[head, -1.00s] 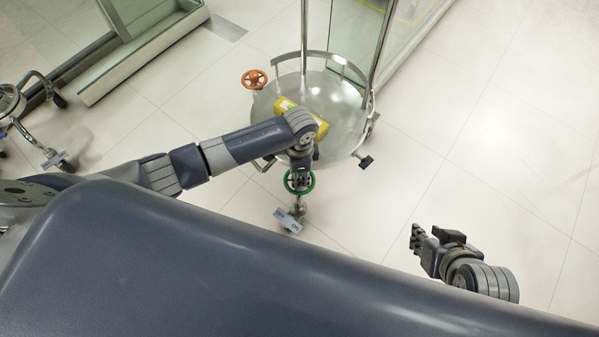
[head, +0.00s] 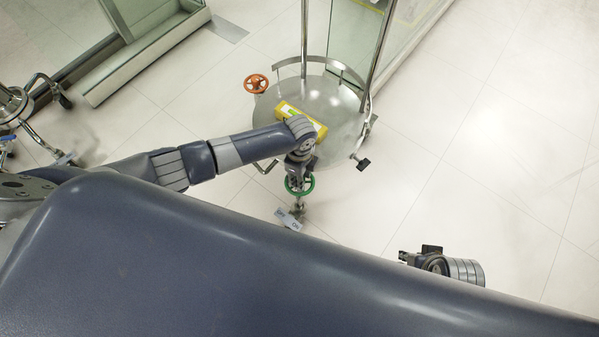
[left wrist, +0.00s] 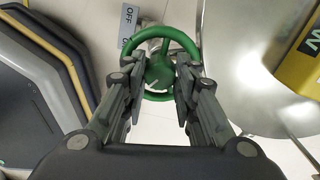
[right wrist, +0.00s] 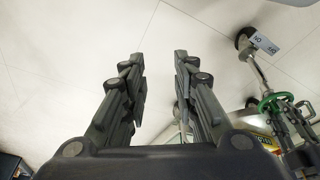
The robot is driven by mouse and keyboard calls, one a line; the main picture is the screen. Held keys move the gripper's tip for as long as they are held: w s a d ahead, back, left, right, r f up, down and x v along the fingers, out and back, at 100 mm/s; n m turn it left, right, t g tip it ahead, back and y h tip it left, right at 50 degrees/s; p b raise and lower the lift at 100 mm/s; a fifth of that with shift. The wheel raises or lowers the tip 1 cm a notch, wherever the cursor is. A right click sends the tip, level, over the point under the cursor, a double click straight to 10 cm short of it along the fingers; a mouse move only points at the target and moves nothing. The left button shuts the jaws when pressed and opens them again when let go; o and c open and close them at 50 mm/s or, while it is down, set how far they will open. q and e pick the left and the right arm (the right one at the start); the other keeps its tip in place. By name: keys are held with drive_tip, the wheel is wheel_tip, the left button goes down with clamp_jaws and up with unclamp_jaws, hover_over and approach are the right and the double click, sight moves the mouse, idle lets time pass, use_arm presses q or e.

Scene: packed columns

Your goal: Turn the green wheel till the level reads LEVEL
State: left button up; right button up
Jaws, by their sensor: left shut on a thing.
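The green wheel (head: 300,186) stands at the near edge of a round metal plate (head: 322,108). In the left wrist view the wheel (left wrist: 158,68) shows its rim and a hub with a white mark. My left gripper (left wrist: 167,95) is shut on the green wheel, with a finger on each side of the hub. A yellow level (head: 291,112) lies on the plate, partly hidden by my left arm; its reading cannot be made out. My right gripper (right wrist: 160,70) is open and empty, away from the wheel; in the head view my body partly hides it.
An orange wheel (head: 256,83) sits at the plate's far left edge. A castor with an OFF label (left wrist: 128,22) is beside the green wheel. Metal posts (head: 380,55) and a glass panel (head: 350,45) rise behind. The floor at right is clear.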

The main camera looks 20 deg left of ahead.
use_arm(q)
drive_tip(key=shift+d+m+p, duration=0.1)
drive_tip(key=shift+m+p, duration=0.2)
drive_tip(key=shift+m, duration=0.9)
use_arm(e)
drive_tip(key=shift+s+x, duration=0.15)
drive_tip(key=shift+x, duration=0.6)
drive_tip(key=shift+s+x, duration=0.15)
drive_tip(key=shift+x, duration=0.6)
drive_tip(key=shift+f, duration=0.15)
use_arm(q)
drive_tip(key=o, duration=1)
drive_tip(key=shift+o, duration=0.2)
wheel_tip(320, 180, up, 12)
